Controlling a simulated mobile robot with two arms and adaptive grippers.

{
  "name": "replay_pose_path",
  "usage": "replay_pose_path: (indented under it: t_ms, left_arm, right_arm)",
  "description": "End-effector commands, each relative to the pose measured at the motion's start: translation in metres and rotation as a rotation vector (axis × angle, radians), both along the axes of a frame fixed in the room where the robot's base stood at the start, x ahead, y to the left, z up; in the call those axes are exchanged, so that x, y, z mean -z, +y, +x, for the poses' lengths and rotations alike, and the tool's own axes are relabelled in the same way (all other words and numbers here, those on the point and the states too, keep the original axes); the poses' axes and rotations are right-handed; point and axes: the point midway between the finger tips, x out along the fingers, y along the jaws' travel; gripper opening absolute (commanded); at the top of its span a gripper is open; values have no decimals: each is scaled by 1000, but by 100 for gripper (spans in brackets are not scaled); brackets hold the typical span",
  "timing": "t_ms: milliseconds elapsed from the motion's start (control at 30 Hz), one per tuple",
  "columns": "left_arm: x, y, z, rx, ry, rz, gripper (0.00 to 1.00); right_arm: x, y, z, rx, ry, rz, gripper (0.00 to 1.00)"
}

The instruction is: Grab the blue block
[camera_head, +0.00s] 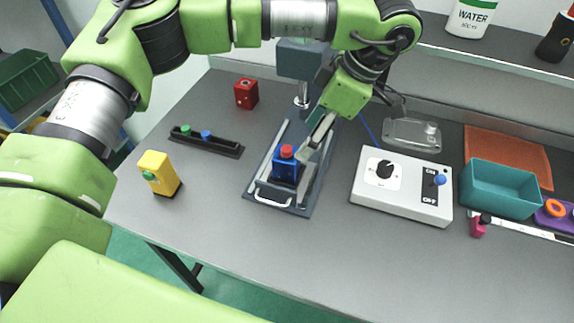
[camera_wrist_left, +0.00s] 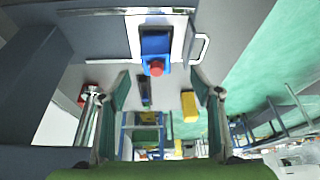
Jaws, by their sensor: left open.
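The blue block (camera_head: 286,170) has a red knob on top and stands upright on the dark sliding plate of a press-like fixture (camera_head: 264,190). In the left wrist view the blue block (camera_wrist_left: 155,45) is at the top centre, its red knob towards the fingers. My left gripper (camera_head: 318,138) is just behind and to the right of the block in the head view. In the left wrist view its two fingers (camera_wrist_left: 161,88) are spread with nothing between them, and the block lies beyond their tips. My right gripper is not in view.
A yellow block (camera_head: 159,172), a red block (camera_head: 246,94) and a black rack (camera_head: 206,141) with green and blue knobs are left of the fixture. A white control box (camera_head: 402,203) and a teal bin (camera_head: 500,190) are to the right. The table front is clear.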

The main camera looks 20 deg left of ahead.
Motion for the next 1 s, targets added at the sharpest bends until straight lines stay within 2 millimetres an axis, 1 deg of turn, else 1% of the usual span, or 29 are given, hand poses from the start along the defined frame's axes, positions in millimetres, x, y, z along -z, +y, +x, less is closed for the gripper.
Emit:
replay_pose_path:
  t_ms: [33,200,300,467,567,700,833,1000]
  left_arm:
    - [8,5,-1,-1,5,1,58]
    - [38,18,-1,-2,4,1,58]
    - [50,22,-1,0,2,0,58]
    - [58,27,0,0,1,0,58]
    - [66,34,1,-2,3,1,58]
    - [84,46,5,-1,4,1,58]
    - [99,50,5,0,2,0,58]
    - [103,51,5,0,0,-1,58]
  right_arm:
    - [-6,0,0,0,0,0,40]
    - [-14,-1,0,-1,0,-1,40]
    - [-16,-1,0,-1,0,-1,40]
    - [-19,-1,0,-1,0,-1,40]
    - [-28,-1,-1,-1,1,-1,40]
    - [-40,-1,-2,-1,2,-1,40]
    - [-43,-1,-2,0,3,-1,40]
    - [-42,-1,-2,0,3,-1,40]
